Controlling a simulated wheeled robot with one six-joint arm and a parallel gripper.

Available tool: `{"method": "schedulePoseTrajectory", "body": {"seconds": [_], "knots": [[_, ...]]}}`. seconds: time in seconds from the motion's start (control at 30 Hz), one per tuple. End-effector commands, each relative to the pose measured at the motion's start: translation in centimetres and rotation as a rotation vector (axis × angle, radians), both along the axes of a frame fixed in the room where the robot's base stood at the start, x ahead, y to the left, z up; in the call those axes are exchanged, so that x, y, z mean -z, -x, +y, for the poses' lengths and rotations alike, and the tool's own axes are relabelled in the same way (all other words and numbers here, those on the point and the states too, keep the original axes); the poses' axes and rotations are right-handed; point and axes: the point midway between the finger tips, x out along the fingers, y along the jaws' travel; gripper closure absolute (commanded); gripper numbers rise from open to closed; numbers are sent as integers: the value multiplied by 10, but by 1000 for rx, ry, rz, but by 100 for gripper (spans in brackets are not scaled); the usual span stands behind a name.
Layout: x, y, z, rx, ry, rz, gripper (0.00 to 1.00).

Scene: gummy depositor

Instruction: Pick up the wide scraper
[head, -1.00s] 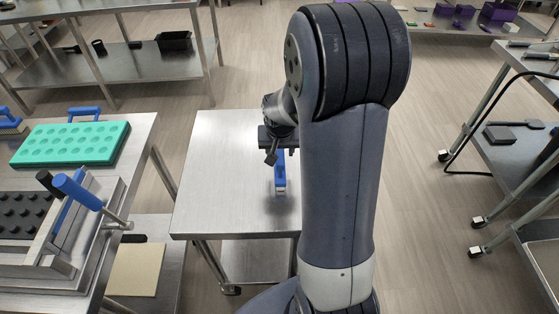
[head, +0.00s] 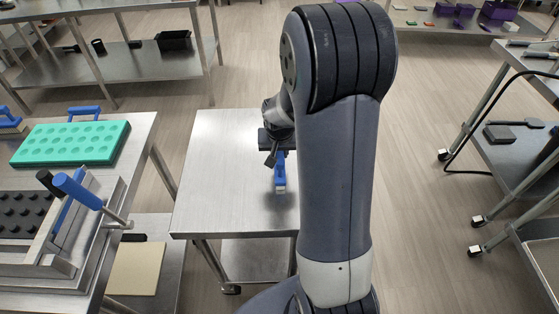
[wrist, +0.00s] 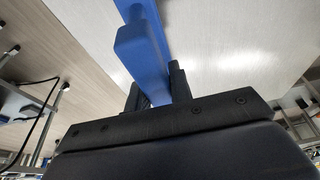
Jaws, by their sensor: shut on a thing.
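The blue tool, which I take to be the wide scraper, has its handle (head: 280,170) hanging below my gripper (head: 278,150) in the head view, over the steel table (head: 225,170). A pale piece shows at its lower end. In the wrist view the blue handle (wrist: 147,50) runs up from between the two black fingers of my gripper (wrist: 158,88), which are shut on it. The far end of the tool is cut off at the top of the wrist view. My arm hides part of the table's right side.
To the left, a bench holds a green mould tray (head: 72,143), a dark mould (head: 22,212) and a metal frame with a blue handle (head: 76,191). A grey cart (head: 515,155) stands at the right. The visible steel tabletop around the tool is otherwise bare.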

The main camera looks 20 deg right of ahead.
Motion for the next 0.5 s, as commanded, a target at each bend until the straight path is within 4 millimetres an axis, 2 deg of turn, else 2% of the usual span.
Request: {"method": "schedulePoseTrajectory", "body": {"seconds": [0.37, 0.5], "knots": [[0, 0, 0, 0, 0, -1, 100], [-6, -1, 0, 0, 1, -2, 100]]}}
